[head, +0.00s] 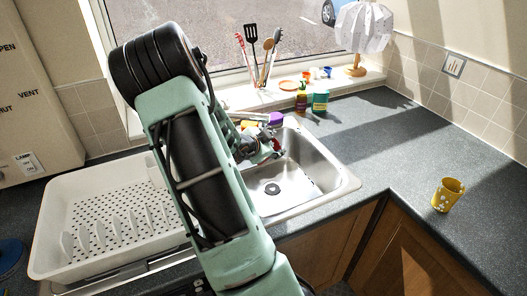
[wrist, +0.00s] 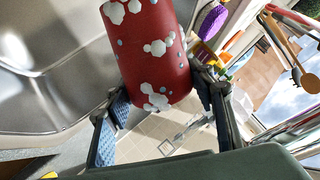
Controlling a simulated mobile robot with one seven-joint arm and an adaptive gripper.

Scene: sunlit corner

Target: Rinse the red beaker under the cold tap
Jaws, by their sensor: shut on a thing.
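The red beaker (wrist: 152,50) has white and grey-blue blotches and fills the upper middle of the wrist view. My gripper (wrist: 162,90) is shut on it, one finger on each side. In the head view the gripper (head: 262,148) is over the back left part of the metal sink (head: 310,170). Only a little of the beaker shows there, behind the fingers. A metal piece that looks like the tap (head: 250,116) shows behind the gripper, mostly hidden by my arm. I cannot tell whether it is the cold one. No running water is visible.
A white dish rack (head: 50,225) stands left of the sink. A yellow cup (head: 447,194) stands on the right counter. The sill holds utensils (head: 252,50) and a lamp (head: 362,30).

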